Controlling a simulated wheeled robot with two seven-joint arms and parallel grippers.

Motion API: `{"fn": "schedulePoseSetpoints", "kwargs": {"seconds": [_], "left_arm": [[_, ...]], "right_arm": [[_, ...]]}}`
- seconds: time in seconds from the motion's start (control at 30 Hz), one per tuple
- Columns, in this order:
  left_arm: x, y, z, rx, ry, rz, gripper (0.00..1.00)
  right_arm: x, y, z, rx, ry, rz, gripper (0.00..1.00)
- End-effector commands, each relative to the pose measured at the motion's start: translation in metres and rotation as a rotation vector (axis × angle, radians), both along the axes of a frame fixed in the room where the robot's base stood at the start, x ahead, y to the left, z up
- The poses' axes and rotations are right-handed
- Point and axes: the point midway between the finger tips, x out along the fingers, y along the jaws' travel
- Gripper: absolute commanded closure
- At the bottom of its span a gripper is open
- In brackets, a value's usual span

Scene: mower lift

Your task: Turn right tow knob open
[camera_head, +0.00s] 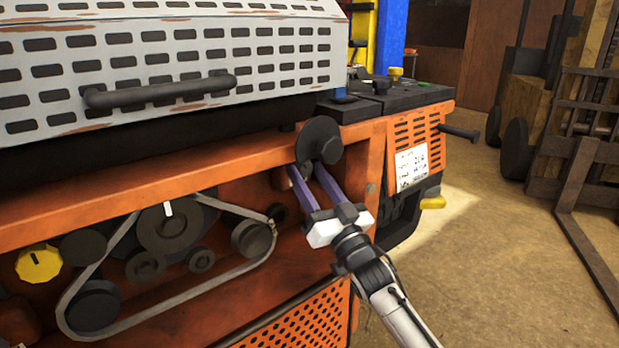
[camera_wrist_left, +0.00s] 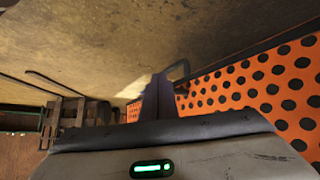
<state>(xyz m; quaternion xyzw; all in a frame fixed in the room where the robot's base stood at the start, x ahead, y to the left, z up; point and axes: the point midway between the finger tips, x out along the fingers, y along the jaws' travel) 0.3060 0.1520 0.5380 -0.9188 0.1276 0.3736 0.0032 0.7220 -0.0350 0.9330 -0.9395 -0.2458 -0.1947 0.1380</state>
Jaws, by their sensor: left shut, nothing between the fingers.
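My right gripper (camera_head: 306,168) reaches into the orange machine's recess from the lower right in the head view. Its two purple fingers are apart, with their tips just below a black round disc (camera_head: 319,139). A small pale part shows between the tips; I cannot tell whether they grip it. No knob marked as the right tow knob can be made out there. A yellow round knob (camera_head: 38,263) with a small pointer sits at the far left of the recess. My left gripper (camera_wrist_left: 158,98) shows in the left wrist view with its dark fingers together and empty, beside a perforated orange panel (camera_wrist_left: 250,85).
A belt (camera_head: 175,295) runs round several black pulleys left of the right gripper. A grey slotted cover with a black handle (camera_head: 160,91) is above. A forklift-like frame (camera_head: 585,190) stands at the right. The floor (camera_head: 480,250) between is clear.

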Motion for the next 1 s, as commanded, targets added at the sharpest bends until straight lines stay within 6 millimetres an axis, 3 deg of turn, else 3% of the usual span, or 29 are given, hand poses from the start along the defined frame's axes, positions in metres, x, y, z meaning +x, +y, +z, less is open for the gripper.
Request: {"fn": "schedulePoseSetpoints", "kwargs": {"seconds": [0.37,0.8,1.0], "left_arm": [[-0.001,0.000,-0.001,0.002,0.004,-0.001,1.00],[-0.002,0.001,0.005,0.005,0.007,-0.001,1.00],[-0.001,0.000,0.005,0.006,0.006,-0.002,1.00]], "right_arm": [[-0.004,-0.002,-0.002,0.001,0.000,0.000,0.54],[-0.066,-0.033,-0.036,0.000,0.001,0.001,0.54],[-0.081,-0.041,-0.044,0.000,0.000,0.000,0.54]]}}
